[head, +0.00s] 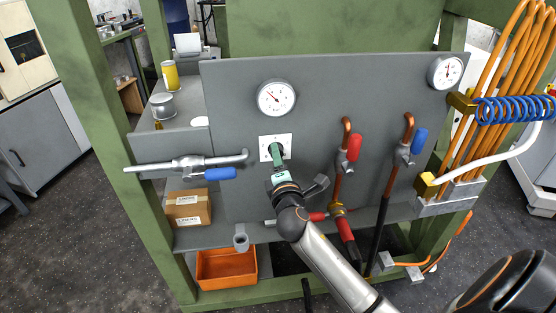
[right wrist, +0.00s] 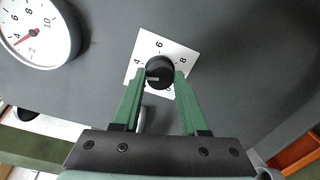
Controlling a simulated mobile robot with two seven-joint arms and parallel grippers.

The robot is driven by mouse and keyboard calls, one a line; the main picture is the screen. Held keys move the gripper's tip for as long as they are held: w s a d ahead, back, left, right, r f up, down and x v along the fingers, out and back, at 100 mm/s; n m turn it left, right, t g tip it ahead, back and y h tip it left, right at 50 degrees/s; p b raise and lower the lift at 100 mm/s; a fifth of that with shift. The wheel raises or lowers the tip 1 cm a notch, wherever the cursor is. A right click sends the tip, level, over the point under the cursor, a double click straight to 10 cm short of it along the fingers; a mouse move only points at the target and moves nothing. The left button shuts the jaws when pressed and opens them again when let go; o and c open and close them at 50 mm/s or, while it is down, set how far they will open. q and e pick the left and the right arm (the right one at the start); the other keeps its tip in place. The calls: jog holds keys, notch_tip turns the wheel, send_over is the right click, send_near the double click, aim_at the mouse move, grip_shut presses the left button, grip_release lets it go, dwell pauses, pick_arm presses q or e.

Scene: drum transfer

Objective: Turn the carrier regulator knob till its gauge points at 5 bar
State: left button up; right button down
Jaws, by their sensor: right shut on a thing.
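The black regulator knob (right wrist: 160,72) sits on a white plate (right wrist: 140,62) marked with numbers around it. A pale line on the knob points left in the right wrist view. The plate (head: 264,142) also shows in the head view. My right gripper (head: 277,155) is shut on the knob, with one green finger on each side (right wrist: 160,78). The round white gauge (head: 276,97) is above the plate; its red needle points up and left. My left gripper is out of view.
A second gauge (head: 445,71) is at the panel's upper right. A blue-handled valve (head: 220,174) is left of my right gripper; red (head: 354,148) and blue (head: 419,140) handles are to its right. An orange bin (head: 227,268) and a cardboard box (head: 187,207) are lower left.

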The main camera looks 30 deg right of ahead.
jog(key=shift+m+b, duration=0.65)
jog(key=shift+m, duration=3.85)
jog(key=shift+c, duration=2.2)
grip_release()
jog(key=shift+s, duration=0.1)
